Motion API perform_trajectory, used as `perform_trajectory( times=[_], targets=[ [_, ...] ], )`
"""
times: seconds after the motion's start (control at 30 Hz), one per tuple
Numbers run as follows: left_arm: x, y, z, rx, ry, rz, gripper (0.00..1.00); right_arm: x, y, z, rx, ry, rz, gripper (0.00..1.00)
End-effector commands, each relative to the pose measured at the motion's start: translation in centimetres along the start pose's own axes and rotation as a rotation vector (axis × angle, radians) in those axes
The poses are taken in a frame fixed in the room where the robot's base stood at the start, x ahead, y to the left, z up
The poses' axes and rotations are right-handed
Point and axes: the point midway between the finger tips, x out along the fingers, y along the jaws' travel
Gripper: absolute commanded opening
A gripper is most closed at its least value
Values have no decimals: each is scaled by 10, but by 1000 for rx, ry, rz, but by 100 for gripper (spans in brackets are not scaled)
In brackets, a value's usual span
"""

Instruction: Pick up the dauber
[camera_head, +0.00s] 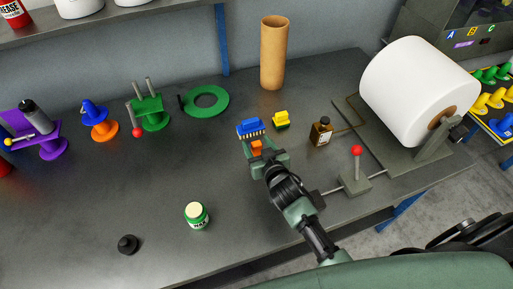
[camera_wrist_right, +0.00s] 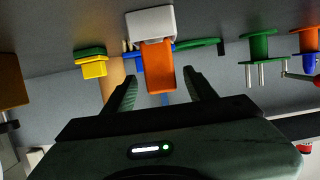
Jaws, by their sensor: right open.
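My right gripper (camera_head: 262,158) is open at the handle, with a finger on each side. Gaps show between the handle and both fingers in the right wrist view (camera_wrist_right: 160,88). My left gripper is not in view.
A yellow piece (camera_head: 281,120) and a brown bottle (camera_head: 321,131) stand to the right. A red-knobbed lever (camera_head: 356,168) and a large white roll (camera_head: 415,90) are right. The bench's front left is mostly clear.

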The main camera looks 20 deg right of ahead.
Motion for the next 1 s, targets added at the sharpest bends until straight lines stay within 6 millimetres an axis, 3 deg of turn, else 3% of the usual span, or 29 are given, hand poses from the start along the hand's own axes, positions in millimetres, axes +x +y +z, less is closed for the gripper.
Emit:
perform_trajectory(
  times=[0.2, 0.37, 0.5, 0.7, 1.0],
  targets=[
    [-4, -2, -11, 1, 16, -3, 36, 27, -2, 1, 1, -1, 1, 56],
    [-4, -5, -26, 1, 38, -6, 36, 32, -2, 2, 1, 0, 0, 56],
    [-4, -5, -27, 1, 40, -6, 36, 31, -2, 2, 1, 0, 0, 56],
    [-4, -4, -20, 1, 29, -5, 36, 31, -2, 2, 1, -1, 0, 1],
    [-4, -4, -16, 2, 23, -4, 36, 31, -2, 1, 1, 0, 1, 0]
  ],
)
